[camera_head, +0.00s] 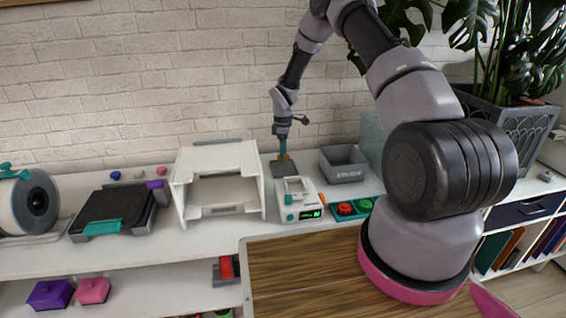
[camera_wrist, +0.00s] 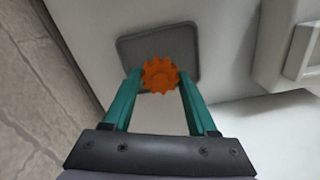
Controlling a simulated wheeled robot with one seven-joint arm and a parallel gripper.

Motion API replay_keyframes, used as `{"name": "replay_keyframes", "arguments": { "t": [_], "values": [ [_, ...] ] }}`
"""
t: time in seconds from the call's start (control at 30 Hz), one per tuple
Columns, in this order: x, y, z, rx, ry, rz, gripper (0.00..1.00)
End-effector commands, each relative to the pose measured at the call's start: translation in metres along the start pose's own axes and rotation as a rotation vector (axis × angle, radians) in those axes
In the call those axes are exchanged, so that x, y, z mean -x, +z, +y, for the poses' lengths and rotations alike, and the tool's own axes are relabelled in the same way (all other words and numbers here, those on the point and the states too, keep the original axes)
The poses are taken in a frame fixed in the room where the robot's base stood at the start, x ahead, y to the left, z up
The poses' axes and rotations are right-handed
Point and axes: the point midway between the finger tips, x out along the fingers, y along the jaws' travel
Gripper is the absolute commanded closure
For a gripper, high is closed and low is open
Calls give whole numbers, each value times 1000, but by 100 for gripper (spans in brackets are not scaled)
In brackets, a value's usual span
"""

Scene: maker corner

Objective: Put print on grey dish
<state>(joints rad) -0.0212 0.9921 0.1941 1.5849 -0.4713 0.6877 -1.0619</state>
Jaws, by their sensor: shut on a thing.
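The print, a small orange gear (camera_wrist: 160,74), is between the teal fingers of my gripper (camera_head: 285,156) in the wrist view. My gripper is shut on it. The grey dish (camera_wrist: 186,42) is a flat, dark grey, rounded square behind the gear, and the gear overlaps its near edge in this view. In the head view the grey dish (camera_head: 284,170) lies on the white shelf top, right under my gripper, with a bit of orange at the fingertips. I cannot tell whether the gear touches the dish.
A white device with a green display (camera_head: 300,201) stands just in front of the dish. A white open-framed box (camera_head: 219,184) is to its left and a grey bin (camera_head: 343,165) to its right. A teal tray (camera_head: 361,209) holds red and green pieces. The brick wall is close behind.

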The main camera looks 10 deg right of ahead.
Motion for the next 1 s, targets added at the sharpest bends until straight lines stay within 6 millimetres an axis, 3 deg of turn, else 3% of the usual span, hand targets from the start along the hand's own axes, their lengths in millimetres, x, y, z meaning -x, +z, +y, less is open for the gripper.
{"name": "replay_keyframes", "arguments": {
  "t": [0.3,0.63,0.67,0.7,0.73,1.0],
  "values": [
    [-37,0,-1,1,-2,0,94],
    [-40,0,-1,0,-1,0,94],
    [-40,0,0,0,-1,0,34],
    [-40,0,0,0,-1,0,19],
    [-40,0,0,0,-1,0,12],
    [-39,0,0,0,-1,0,12]
  ]
}}
